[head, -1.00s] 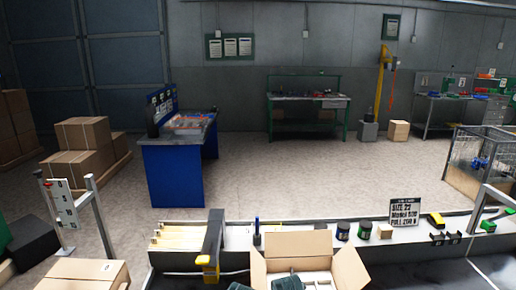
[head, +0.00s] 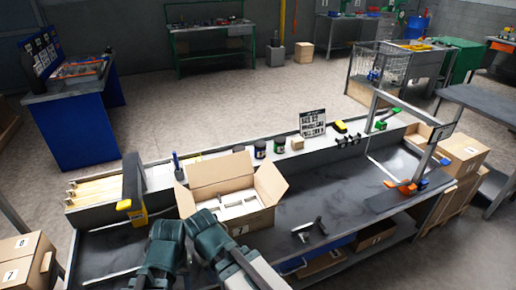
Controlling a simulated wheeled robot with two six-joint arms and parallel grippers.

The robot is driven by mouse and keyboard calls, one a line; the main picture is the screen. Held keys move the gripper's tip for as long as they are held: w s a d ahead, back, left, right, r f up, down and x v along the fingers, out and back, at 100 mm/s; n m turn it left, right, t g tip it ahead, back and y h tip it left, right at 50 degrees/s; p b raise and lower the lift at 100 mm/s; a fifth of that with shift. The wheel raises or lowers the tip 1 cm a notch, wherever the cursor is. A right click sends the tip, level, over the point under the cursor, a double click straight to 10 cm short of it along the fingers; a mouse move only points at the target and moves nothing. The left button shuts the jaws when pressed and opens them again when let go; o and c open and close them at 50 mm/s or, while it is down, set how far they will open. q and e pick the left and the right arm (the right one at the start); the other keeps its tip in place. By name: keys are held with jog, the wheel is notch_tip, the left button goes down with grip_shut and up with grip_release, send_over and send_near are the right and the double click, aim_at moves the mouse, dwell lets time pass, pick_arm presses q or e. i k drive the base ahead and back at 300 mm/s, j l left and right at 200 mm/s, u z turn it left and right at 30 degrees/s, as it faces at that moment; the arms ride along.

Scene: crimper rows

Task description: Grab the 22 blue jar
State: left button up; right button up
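Two small dark jars stand on the raised back ledge of the bench: a left jar (head: 260,149) and a right jar (head: 279,145). Both show greenish bands, and I cannot make out a blue one or read a number on either. A sign (head: 312,123) stands just behind and to the right of them. My dark green left arm end (head: 168,240) and right arm end (head: 207,225) are low in the view, in front of the carton and well short of the jars. Their fingers cannot be made out.
An open carton (head: 205,175) with pale dividers stands between my arms and the jars. A yellow-and-black tool (head: 132,195) stands at its left. A small wooden block (head: 297,143) and black holders (head: 343,141) are right of the jars. The dark bench top (head: 340,190) is largely clear to the right.

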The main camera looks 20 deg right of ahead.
aim_at(260, 146)
jog(key=i+l, duration=0.1)
jog(key=l, duration=0.35)
jog(key=i+l, duration=0.1)
jog(key=l, duration=0.85)
jog(key=i+l, duration=0.15)
jog(key=l, duration=0.35)
jog(key=u, duration=0.05)
